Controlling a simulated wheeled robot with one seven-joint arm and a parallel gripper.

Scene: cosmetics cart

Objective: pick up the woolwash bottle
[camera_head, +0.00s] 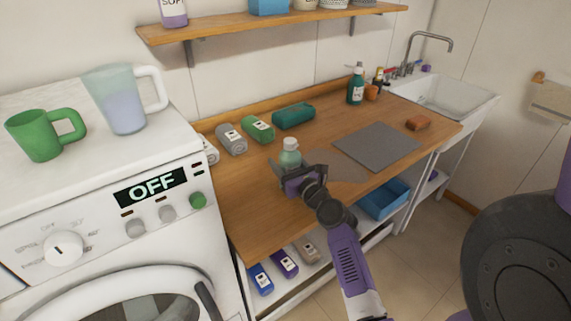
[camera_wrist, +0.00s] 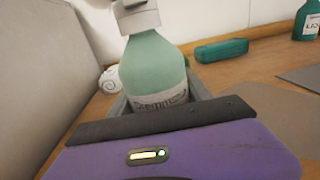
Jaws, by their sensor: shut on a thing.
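My gripper (camera_head: 288,174) is shut on the bottle's lower body. I cannot tell whether the bottle's base touches the counter.
A grey bottle (camera_head: 231,139), green bottle (camera_head: 258,129) and teal container (camera_head: 293,116) lie behind. A grey mat (camera_head: 377,146) is to the right, a teal bottle (camera_head: 356,86) farther back. The washing machine (camera_head: 110,220) stands left, a shelf (camera_head: 270,24) above.

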